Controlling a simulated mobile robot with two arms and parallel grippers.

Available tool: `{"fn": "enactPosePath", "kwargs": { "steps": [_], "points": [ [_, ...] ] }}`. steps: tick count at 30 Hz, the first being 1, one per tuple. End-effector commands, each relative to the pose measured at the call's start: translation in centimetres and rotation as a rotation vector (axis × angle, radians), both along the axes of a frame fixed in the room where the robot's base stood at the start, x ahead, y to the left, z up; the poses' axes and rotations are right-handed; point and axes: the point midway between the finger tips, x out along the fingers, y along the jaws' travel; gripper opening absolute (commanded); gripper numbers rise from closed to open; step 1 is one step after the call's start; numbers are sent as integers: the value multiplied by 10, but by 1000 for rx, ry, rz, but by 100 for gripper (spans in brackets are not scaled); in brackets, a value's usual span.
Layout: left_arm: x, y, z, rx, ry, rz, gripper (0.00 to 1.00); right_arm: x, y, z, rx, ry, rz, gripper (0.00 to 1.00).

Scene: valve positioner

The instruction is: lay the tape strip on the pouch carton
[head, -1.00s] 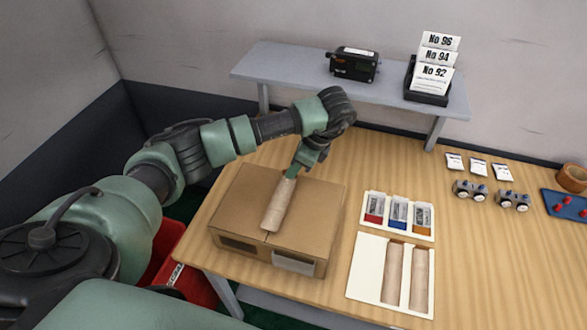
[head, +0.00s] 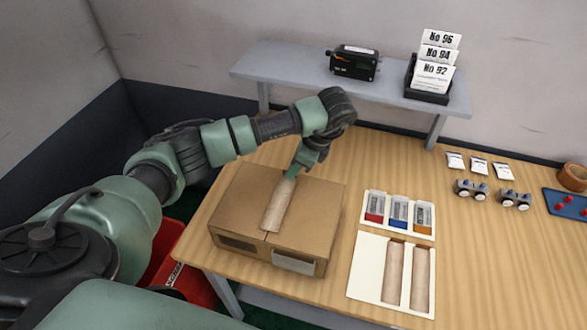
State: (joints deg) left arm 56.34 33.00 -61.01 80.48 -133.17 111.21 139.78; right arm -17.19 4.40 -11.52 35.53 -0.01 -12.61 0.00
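The pouch carton (head: 231,222) is a brown cardboard box on the left part of the table. A pale tan tape strip (head: 278,207) lies along the middle of its top, running from the far edge toward the front. My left gripper (head: 292,172) points down at the strip's far end; its fingertips meet or overlap that end, and I cannot tell whether they grip it. Two more similar strips (head: 393,272) lie in a white tray (head: 366,270) right of the carton. My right gripper is out of view.
A white holder (head: 398,229) with red, blue and orange items stands right of the carton. A grey shelf (head: 290,68) at the back bears a black device (head: 354,63) and a card stand (head: 428,94). Small wheeled parts (head: 470,189) and a blue tray (head: 565,204) are at right.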

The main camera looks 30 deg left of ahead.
Motion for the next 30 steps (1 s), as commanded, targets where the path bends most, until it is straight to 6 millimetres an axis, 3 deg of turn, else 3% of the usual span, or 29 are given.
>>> {"fn": "enactPosePath", "kwargs": {
  "steps": [30],
  "points": [
    [0,0,-4,0,0,0,0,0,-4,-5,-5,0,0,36]
  ]
}}
